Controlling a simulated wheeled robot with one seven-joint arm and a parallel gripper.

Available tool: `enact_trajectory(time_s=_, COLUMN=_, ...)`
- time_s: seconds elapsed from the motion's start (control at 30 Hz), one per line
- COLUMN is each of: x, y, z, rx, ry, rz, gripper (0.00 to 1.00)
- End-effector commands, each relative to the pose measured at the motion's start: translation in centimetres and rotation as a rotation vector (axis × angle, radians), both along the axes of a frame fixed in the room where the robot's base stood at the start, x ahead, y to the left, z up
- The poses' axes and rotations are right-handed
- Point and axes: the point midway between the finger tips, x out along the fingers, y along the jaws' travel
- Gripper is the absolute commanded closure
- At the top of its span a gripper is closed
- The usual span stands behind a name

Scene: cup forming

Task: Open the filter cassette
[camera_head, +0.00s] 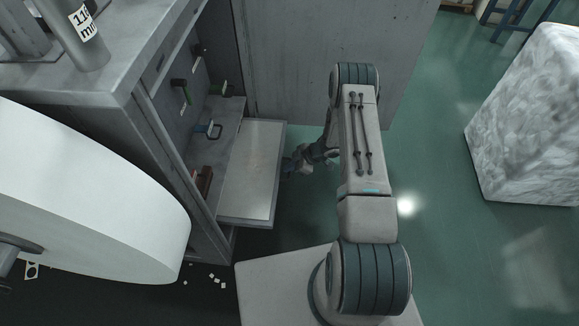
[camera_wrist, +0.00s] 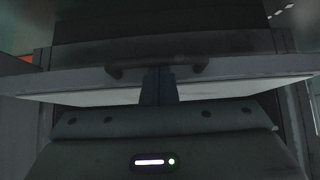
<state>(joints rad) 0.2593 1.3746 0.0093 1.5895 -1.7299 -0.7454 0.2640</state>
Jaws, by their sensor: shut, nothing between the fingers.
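The filter cassette, as I take it, is the flat grey tray-like piece (camera_head: 252,168) with a paler rim that sticks out from the side of the cabinet in the head view. In the wrist view its edge (camera_wrist: 75,80) runs across the picture, with a dark bar handle (camera_wrist: 198,66) at the middle. My gripper (camera_head: 292,165) is at the cassette's outer right edge. In the wrist view my gripper (camera_wrist: 158,78) has its fingers together in front of the handle's middle, holding nothing. I cannot tell whether they touch the handle.
The cabinet's open side (camera_head: 205,115) shows black and green handles, a blue one (camera_head: 208,130) and a red part (camera_head: 203,182). A large white roll (camera_head: 90,195) is at the left. A wrapped block (camera_head: 530,115) stands at the right.

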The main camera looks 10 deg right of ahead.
Motion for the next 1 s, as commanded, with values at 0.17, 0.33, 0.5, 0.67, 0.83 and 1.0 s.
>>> enact_trajectory(time_s=0.17, x=-0.2, y=-1.1, z=1.8, rx=-0.001, ry=-0.002, rz=0.001, gripper=1.00)
enact_trajectory(time_s=0.33, x=-0.6, y=-2.9, z=4.4, rx=-0.001, ry=-0.001, rz=0.008, gripper=1.00)
enact_trajectory(time_s=0.5, x=-1.0, y=-4.6, z=6.4, rx=0.000, ry=-0.001, rz=0.013, gripper=1.00)
enact_trajectory(time_s=0.67, x=-1.3, y=-5.3, z=7.3, rx=0.000, ry=0.001, rz=0.017, gripper=1.00)
enact_trajectory(time_s=0.83, x=-1.3, y=-5.5, z=7.4, rx=0.000, ry=0.000, rz=0.018, gripper=1.00)
enact_trajectory(time_s=1.0, x=-0.7, y=-5.7, z=8.2, rx=-0.012, ry=-0.011, rz=0.006, gripper=1.00)
